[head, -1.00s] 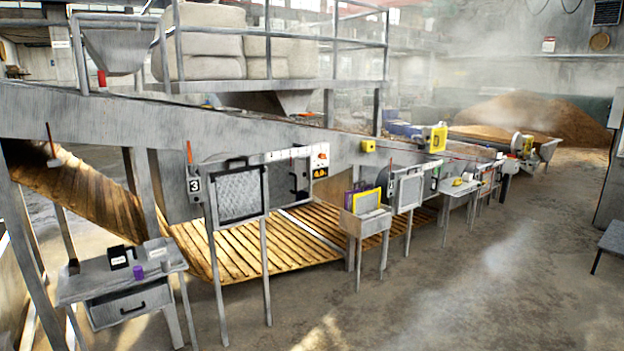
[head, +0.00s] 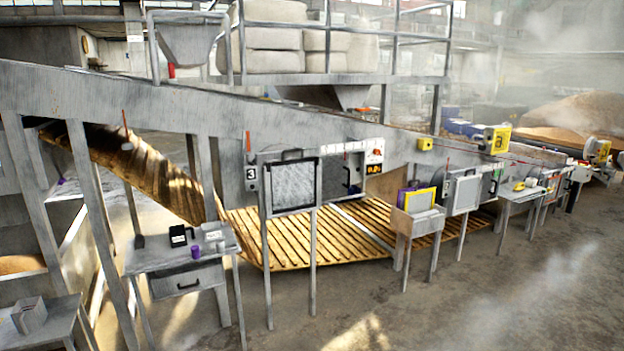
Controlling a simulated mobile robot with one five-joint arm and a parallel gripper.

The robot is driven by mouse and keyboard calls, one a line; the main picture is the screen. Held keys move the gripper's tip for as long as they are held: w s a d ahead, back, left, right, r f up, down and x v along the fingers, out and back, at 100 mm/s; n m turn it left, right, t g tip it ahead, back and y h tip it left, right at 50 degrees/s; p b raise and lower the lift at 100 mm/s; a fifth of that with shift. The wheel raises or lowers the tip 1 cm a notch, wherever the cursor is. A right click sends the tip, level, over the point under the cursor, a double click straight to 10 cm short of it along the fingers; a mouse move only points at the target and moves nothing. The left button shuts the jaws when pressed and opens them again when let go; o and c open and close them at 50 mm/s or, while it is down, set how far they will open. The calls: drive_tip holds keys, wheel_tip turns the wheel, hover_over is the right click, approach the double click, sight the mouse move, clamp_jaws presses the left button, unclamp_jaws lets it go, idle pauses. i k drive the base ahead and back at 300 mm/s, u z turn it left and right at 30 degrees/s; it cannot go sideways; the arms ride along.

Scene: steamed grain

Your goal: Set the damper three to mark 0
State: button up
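A white sign with the number 3 (head: 251,174) hangs on the grey frame, left of a square mesh-like panel (head: 293,185) in a dark frame. An upright lever with an orange-red grip (head: 248,143) stands just above the sign; it looks like the handle of damper three. Its scale marks are too small to read, so I cannot tell its setting. Another lever with an orange tip (head: 126,131) sits further left on the sloping beam. My gripper is not in view.
A small table (head: 180,262) with a black item and a purple cup (head: 195,251) stands at front left, and a lower table (head: 40,322) at the left edge. Posts (head: 267,270) stand below the panel. Open concrete floor (head: 480,310) lies at front right.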

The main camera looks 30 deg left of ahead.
sight(335, 170)
drive_tip(key=u, duration=1.6)
drive_tip(key=i, duration=3.35)
drive_tip(key=z, duration=0.2)
